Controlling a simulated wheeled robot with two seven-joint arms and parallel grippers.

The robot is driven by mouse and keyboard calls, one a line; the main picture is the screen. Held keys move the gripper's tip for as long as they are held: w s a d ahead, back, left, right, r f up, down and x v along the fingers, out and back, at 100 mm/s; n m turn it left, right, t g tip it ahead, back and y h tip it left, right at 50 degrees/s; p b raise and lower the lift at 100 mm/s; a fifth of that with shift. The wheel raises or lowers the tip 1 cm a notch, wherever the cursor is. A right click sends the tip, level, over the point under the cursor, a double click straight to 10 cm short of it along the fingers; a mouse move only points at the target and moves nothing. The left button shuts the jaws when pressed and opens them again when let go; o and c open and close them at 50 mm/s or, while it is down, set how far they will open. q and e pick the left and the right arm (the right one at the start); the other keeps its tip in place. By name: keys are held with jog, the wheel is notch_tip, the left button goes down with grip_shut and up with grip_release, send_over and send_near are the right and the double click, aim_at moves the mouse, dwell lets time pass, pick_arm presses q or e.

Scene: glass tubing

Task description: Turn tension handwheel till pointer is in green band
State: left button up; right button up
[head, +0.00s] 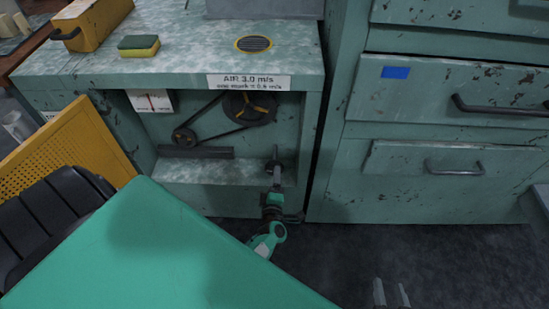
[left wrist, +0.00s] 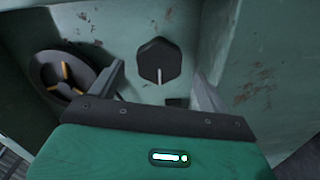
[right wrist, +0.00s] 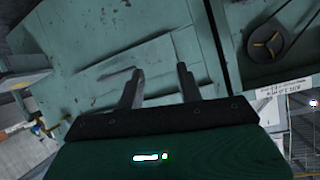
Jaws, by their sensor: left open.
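The tension handwheel is a black, lobed knob (left wrist: 158,60) with a white line on its face, on the green wall in the left wrist view. My left gripper (left wrist: 156,76) is open, its fingers either side of the knob in that view; contact cannot be told. In the head view the left gripper (head: 277,176) is small, low in the bench's open bay, and largely covers the knob. A white gauge card (head: 152,101) with a thin red pointer hangs at the bay's upper left; its green band is too small to make out. My right gripper (right wrist: 160,70) is open and empty; its fingertips (head: 391,293) show at the head view's bottom.
A belt joins a large yellow-spoked pulley (head: 250,107) and a small pulley (head: 185,138) left of my left gripper. A dark bar (head: 196,152) lies below. Drawers (head: 450,100) stand right. A sponge (head: 138,46) and yellow box (head: 92,22) sit on the bench top.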

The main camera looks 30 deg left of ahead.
pick_arm(q)
jog(key=v, duration=0.8)
jog(key=shift+s+d+p, duration=0.2)
jog(key=shift+p, duration=0.15)
pick_arm(e)
jog(key=shift+s+d+f+g+h, duration=0.15)
jog(key=shift+d+g+h, duration=0.15)
jog(key=shift+d+g, duration=0.35)
